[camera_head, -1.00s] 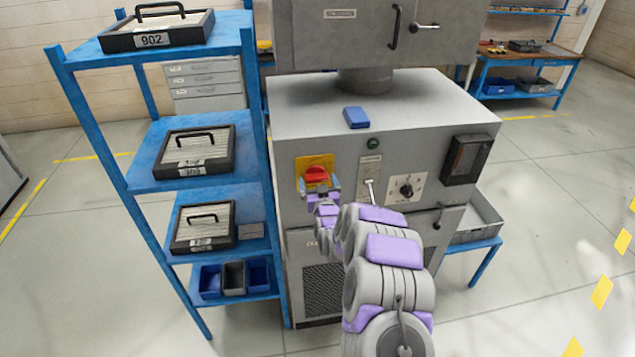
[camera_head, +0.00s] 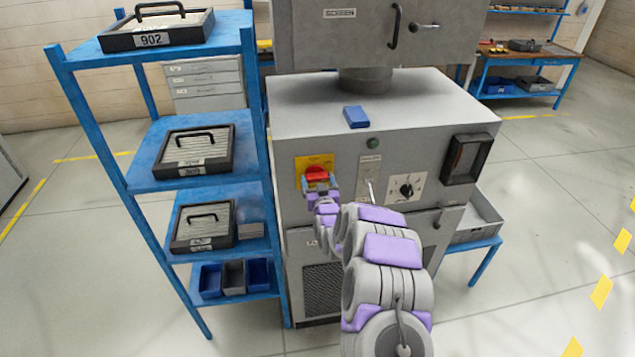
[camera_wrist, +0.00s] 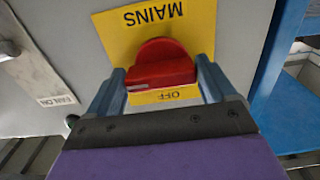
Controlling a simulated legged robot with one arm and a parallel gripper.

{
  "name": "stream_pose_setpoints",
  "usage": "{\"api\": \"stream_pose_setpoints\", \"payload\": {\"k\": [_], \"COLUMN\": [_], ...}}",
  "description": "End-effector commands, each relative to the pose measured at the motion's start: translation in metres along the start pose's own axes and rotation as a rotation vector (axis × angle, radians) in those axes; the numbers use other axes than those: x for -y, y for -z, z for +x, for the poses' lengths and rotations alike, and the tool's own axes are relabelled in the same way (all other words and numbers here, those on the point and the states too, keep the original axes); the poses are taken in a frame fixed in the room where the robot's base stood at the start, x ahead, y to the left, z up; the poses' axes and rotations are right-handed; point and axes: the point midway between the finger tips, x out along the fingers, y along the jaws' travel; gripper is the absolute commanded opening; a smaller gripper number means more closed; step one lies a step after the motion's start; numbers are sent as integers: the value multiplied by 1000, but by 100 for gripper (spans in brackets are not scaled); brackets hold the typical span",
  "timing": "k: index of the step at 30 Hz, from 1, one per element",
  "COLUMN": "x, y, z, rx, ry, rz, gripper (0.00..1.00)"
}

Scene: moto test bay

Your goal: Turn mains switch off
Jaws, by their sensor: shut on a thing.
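The mains switch is a red rotary knob (camera_head: 316,174) on a yellow plate (camera_head: 326,160) at the upper left of the grey cabinet's front. In the wrist view, the red knob (camera_wrist: 160,66) sits on the yellow plate (camera_wrist: 205,22), which reads MAINS and OFF, upside down in that picture. My gripper (camera_head: 320,188) is at the knob. In the wrist view, my gripper's two blue-grey fingers (camera_wrist: 160,85) stand on either side of the knob's grip bar, shut on it. The bar lies roughly level across that picture. The finger contact faces are partly hidden.
The grey cabinet (camera_head: 410,105) also carries a black dial (camera_head: 406,187), a small lever (camera_head: 370,188) and a green button (camera_head: 373,143). A blue shelf rack (camera_head: 150,185) with black-framed cases stands close on the left.

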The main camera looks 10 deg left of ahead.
Motion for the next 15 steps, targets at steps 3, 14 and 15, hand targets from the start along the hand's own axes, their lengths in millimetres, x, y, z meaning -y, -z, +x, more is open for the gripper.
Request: {"api": "stream_pose_setpoints", "payload": {"k": [3, 14, 15], "x": [1, 1, 1], "y": [0, 0, 0], "z": [0, 0, 0], "rx": [1, 2, 3], "ry": [1, 2, 2], "rz": [-17, -216, -251], "gripper": [54, 54, 54]}}
